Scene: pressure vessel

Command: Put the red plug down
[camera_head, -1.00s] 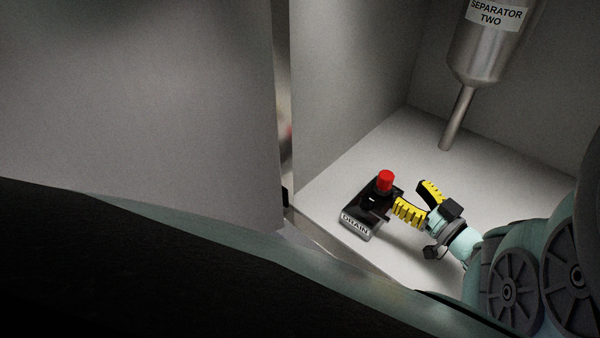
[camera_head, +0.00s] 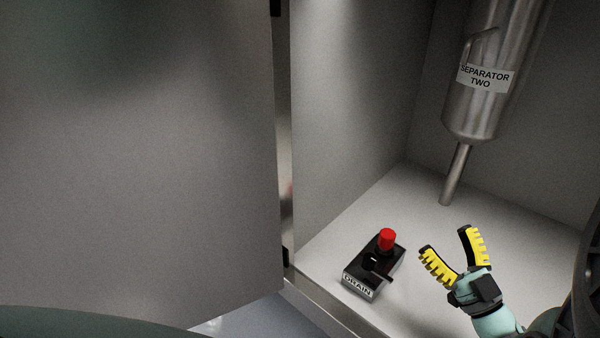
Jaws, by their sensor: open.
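The red plug (camera_head: 387,239) stands upright on the black block (camera_head: 371,269), whose front label reads DRAIN. It appears to be seated at the block's back end. My gripper (camera_head: 445,247) is open and empty, its yellow fingers spread. It is to the right of the plug and block, apart from both. What lies beneath the plug is hidden.
A metal vessel (camera_head: 476,112) labelled SEPARATOR TWO hangs at the upper right, its thin pipe (camera_head: 456,176) pointing down behind my gripper. The cabinet floor (camera_head: 345,222) is clear around the block. A large grey door panel (camera_head: 140,160) fills the left.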

